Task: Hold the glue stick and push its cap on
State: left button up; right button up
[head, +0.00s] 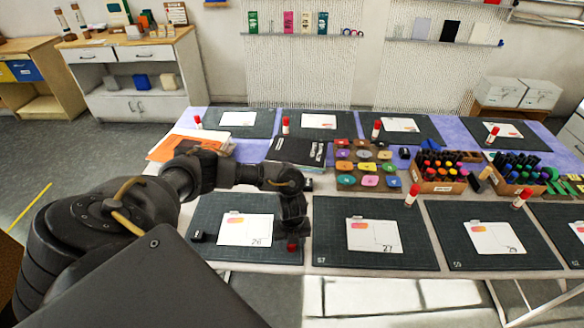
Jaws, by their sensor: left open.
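My left gripper (292,230) reaches in from the left and points down over the right part of the dark mat (262,256) with card 26 on it. It is open. A small red piece (292,246) shows just below its fingertips; whether it is a loose cap or the top of a glue stick, I cannot tell, as the fingers hide part of it. My right gripper is not in view.
More glue sticks stand on other mats, one by the far right of the front row (521,198). A small dark block (203,237) lies left of card 26 (246,229). Behind are a stamp tray (348,182) and boxes of markers (437,186).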

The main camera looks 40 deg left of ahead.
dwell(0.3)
pick_arm(q)
jog(key=c, duration=1)
jog(key=shift+r, duration=0.1)
jog(key=shift+r, duration=0.2)
notch_tip(320, 180, up, 2)
jog(key=shift+w+r+b, duration=0.1)
jog(key=shift+b, duration=0.55)
jog(key=s+r, duration=0.3)
jog(key=s, duration=0.1)
jog(key=s+r+p, duration=0.1)
jog(key=s+r, duration=0.2)
jog(key=s, duration=0.2)
jog(key=s+a+r, duration=0.1)
jog(key=s+r, duration=0.3)
jog(key=s, duration=0.1)
jog(key=shift+s+r+p, duration=0.1)
jog(key=shift+p, duration=0.3)
